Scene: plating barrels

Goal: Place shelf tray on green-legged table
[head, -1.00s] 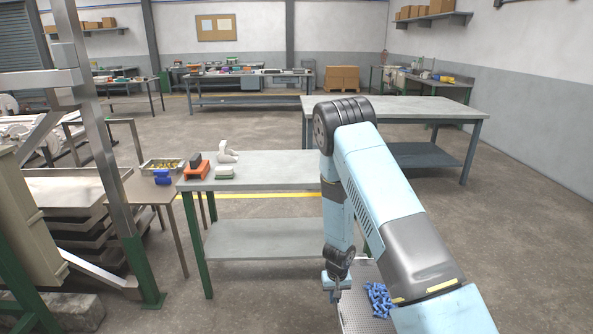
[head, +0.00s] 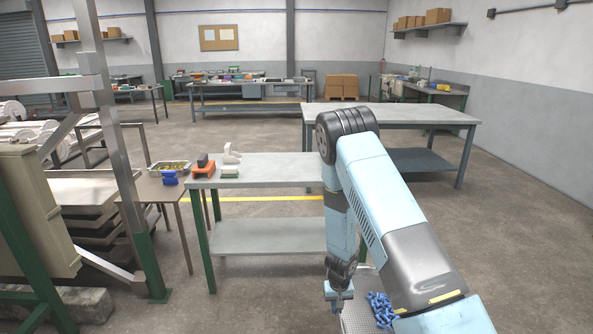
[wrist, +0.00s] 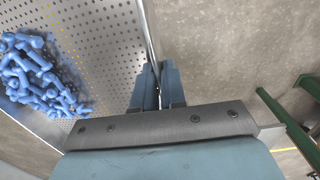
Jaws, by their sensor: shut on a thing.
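The shelf tray (head: 355,317) is a perforated metal tray with a pile of blue pieces (head: 382,309) on it. It shows at the bottom of the head view, partly hidden by my arm and cut off by the frame. My gripper (wrist: 158,88) is shut on the tray's thin rim; the perforated floor of the tray (wrist: 110,50) lies to the left of the fingers in the wrist view. In the head view my gripper (head: 338,303) is at the tray's left side. The green-legged table (head: 275,170) stands beyond it, with a grey top and a lower shelf.
An orange-and-black item (head: 203,168), a white item (head: 231,155) and a small green-and-white block (head: 229,173) sit at the table's left end. The rest of its visible top is clear. A metal frame (head: 125,180) stands left; a larger grey table (head: 400,115) stands behind right.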

